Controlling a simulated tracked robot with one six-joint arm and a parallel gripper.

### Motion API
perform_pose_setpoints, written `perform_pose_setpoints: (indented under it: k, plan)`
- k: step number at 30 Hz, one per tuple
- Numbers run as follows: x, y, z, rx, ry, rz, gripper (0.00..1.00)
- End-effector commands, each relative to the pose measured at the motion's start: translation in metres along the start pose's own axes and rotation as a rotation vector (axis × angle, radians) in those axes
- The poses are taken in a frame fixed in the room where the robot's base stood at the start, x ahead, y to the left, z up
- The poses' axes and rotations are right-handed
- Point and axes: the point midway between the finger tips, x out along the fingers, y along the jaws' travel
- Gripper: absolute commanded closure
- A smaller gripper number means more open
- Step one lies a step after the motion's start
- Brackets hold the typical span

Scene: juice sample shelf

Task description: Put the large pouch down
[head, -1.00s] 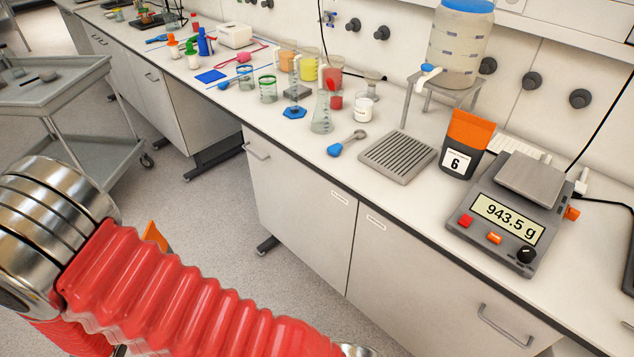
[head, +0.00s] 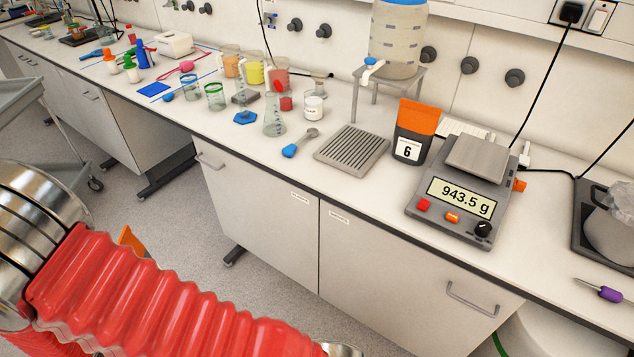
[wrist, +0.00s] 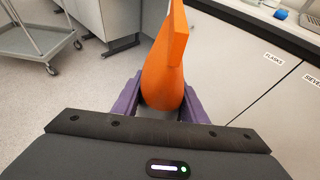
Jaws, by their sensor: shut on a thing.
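My gripper (wrist: 160,100) is shut on an orange pouch (wrist: 168,65) between its purple fingers in the wrist view. The pouch is held in the air over the floor, in front of the cabinets, and its lower part is hidden by the gripper. A small orange piece of it (head: 131,241) shows behind my red arm in the head view. Another pouch (head: 413,132), dark grey with an orange top and a label "6", stands upright on the bench (head: 362,193) between the slotted grey tray and the balance. I cannot compare their sizes.
The balance (head: 463,197) reads 943.5 g with a bare plate. Left of pouch 6 are the slotted tray (head: 352,151) and a dispenser (head: 397,40) on a stand. Beakers and a flask (head: 274,118) crowd further left. A grey cart (head: 35,105) stands at left.

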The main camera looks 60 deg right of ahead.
Motion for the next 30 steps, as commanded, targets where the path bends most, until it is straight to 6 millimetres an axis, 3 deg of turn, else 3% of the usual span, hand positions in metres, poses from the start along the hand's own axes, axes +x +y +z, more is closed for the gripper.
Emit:
perform_pose_setpoints:
  k: [15,30]
  plan:
    - [0.084,-0.097,0.087,0.099,0.011,-0.221,1.0]
    - [0.136,-0.222,0.16,0.191,0.018,-0.425,1.0]
